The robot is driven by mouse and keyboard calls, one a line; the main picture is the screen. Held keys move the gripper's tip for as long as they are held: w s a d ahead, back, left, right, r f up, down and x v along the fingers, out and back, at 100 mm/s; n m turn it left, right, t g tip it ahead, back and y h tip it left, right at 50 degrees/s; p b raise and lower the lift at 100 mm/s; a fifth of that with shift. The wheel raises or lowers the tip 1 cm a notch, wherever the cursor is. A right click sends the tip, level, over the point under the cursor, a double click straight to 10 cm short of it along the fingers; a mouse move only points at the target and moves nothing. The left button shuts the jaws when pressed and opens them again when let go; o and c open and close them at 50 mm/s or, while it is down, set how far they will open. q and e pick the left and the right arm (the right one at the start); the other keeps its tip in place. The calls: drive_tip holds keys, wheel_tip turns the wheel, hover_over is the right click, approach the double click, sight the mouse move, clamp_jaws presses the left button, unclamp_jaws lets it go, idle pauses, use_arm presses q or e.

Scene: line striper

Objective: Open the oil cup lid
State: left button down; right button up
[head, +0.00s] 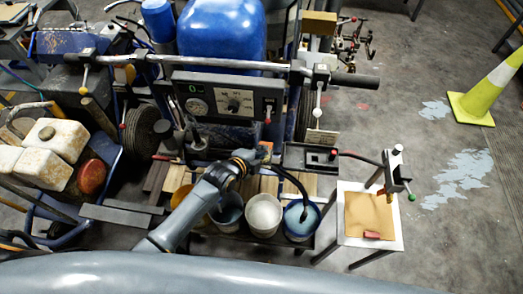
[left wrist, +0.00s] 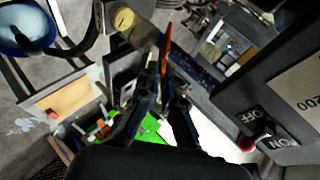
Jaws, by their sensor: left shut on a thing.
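My left gripper (head: 262,156) reaches in from below in the head view, to the front of the striper, below its control panel. In the left wrist view its dark fingers (left wrist: 163,72) are close together. A thin orange-red piece (left wrist: 166,42) shows at their tips, and the fingers look shut on it. I cannot tell if this piece belongs to the oil cup lid. A small brass-coloured cylinder with a pale yellow round top (left wrist: 124,18) stands close by, possibly the oil cup. The contact itself is mostly hidden in the head view. My right gripper is not in view.
Several paint buckets (head: 264,214) stand below the gripper. A hose hangs into the blue one (head: 302,222). A small stand (head: 345,244) with a tan sheet is at right. The control panel (head: 228,98) is above. A traffic cone (head: 490,92) stands far right.

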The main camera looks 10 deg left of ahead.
use_arm(q)
drive_tip(key=c, duration=1.5)
unclamp_jaws()
drive_tip(key=v, duration=1.2)
